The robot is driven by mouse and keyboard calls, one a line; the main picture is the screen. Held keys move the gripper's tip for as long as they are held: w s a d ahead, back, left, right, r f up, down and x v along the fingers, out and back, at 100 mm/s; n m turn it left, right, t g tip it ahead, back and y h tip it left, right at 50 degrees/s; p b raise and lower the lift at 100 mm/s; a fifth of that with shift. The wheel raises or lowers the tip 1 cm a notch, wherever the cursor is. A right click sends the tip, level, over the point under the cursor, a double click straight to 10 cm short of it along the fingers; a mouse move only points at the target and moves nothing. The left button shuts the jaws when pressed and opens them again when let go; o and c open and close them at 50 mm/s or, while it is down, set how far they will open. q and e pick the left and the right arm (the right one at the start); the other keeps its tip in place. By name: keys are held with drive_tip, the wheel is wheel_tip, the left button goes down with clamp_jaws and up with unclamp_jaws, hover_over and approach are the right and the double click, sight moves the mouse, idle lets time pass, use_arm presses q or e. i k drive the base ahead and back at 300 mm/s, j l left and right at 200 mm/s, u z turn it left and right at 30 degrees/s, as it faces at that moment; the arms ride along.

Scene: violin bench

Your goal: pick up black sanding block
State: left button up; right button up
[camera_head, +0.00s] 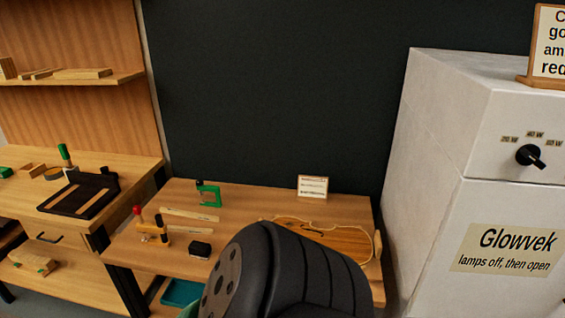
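A small black block (201,249), which looks like the black sanding block, lies on the wooden bench (235,266) left of the violin body (345,238). It appears to have a lighter edge along its lower side. A large black ribbed part, which looks like my own arm, covers the front right of the bench and part of the violin. Neither gripper's fingers can be seen. Nothing visible touches the block.
A small sign (312,187) stands at the back. A white cabinet (430,150) rises on the right. A shelved workbench (95,163) stands left.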

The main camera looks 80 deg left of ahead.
sight(202, 251)
drive_tip(key=u, duration=3.4)
